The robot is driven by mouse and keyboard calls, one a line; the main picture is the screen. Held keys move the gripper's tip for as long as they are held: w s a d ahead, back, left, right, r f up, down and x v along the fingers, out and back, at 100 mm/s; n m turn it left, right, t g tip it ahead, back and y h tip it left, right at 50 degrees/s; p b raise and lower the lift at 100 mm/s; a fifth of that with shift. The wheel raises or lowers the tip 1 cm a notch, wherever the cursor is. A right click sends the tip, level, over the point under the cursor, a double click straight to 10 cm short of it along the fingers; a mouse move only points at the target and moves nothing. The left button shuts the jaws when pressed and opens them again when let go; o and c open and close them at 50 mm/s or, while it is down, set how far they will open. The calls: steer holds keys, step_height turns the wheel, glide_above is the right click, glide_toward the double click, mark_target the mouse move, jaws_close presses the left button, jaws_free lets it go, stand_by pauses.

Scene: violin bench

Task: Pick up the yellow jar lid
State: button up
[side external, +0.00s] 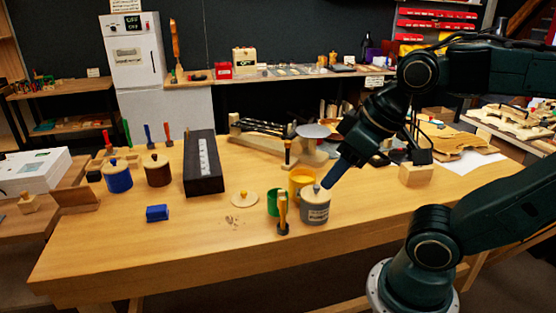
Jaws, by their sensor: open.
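The yellow jar lid appears to be the pale round lid with a yellow knob (244,198), lying flat on the bench near the middle, left of the jars. An open yellow jar (301,179) stands to its right, partly hidden behind a grey jar (315,212) that has a pale lid and a grey-blue knob. My gripper (327,183), with blue fingers, points down and left just above the grey jar's lid, well to the right of the yellow-knobbed lid. It is open; the gap between its fingers is hard to see from this side.
A green jar (272,203) and an upright yellow-handled tool (283,215) stand between the lid and my gripper. A long black case (203,165), a blue block (157,213), a blue jar (117,177) and a brown jar (157,171) are left. The front bench is clear.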

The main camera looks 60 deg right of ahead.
steer(key=w+d+r+m+g, duration=0.1)
steer(key=w+d+m, duration=0.3)
steer(key=w, duration=0.7)
steer(key=w+d+r+m+g, duration=0.15)
steer(key=w+d+m, duration=0.25)
steer(key=w, duration=0.7)
steer(key=w+d+f+m+g, duration=0.1)
steer(key=w+d+f+m, duration=0.3)
steer(key=w+d+f, duration=0.3)
steer(key=w+d+f+m+g, duration=0.2)
steer(key=w+d+f+m, duration=0.2)
steer(key=w+f, duration=0.5)
step_height(320, 180, down, 3)
steer(key=d, duration=0.2)
steer(key=shift+d+f, duration=0.15)
steer(key=shift+d, duration=0.25)
steer(key=shift+f, duration=0.1)
glide_above(244, 192)
steer(key=shift+f, duration=4.2)
